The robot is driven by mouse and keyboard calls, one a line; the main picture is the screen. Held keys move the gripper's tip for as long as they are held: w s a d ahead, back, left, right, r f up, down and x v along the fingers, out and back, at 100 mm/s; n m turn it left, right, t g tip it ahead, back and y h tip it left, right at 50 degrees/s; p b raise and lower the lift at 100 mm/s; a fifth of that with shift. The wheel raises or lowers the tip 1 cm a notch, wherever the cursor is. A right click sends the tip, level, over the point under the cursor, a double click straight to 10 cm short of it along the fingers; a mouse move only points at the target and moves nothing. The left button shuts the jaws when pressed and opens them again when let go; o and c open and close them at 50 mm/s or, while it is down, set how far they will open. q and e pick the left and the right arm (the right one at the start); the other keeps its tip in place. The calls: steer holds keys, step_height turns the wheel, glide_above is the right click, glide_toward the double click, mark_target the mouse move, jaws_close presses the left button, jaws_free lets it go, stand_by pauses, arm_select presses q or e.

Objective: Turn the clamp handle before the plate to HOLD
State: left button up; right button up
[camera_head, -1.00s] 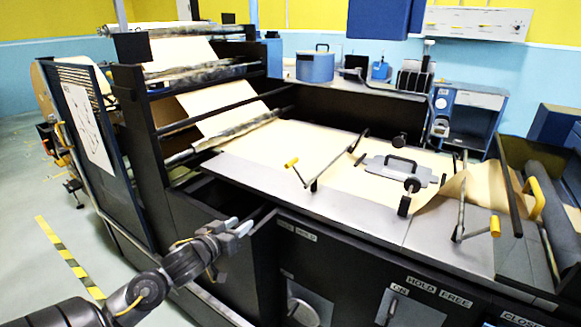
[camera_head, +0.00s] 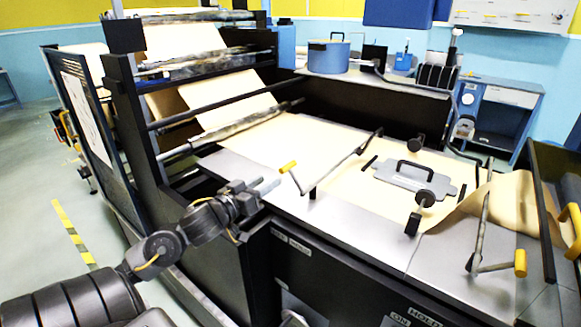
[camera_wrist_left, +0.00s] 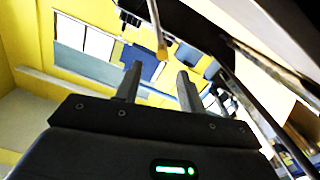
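The clamp handle before the plate is a bent dark bar with a yellow grip (camera_head: 288,167), at the left of the paper web. The grip points toward the left front. The grey plate (camera_head: 414,178) with a black handle lies on the paper to its right. My left gripper (camera_head: 268,188) is just in front of and below the yellow grip, apart from it. In the left wrist view its two fingers (camera_wrist_left: 157,85) are spread with nothing between them, and what looks like the yellow-tipped handle (camera_wrist_left: 162,50) shows beyond them. My right gripper is not in view.
A second clamp bar with a yellow grip (camera_head: 520,262) stands at the right. Rollers and a black frame (camera_head: 150,110) rise at the left. A blue pot (camera_head: 328,56) stands behind.

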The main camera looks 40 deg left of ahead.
mark_target(279, 172)
arm_select(q)
steer(key=w, duration=0.2)
steer(key=w+p, duration=0.1)
steer(key=w, duration=0.5)
steer(key=shift+w+a+p, duration=0.1)
steer(key=shift+a+p, duration=0.25)
steer(key=shift+w, duration=0.9)
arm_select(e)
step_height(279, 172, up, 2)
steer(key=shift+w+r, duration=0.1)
arm_select(q)
jaws_close()
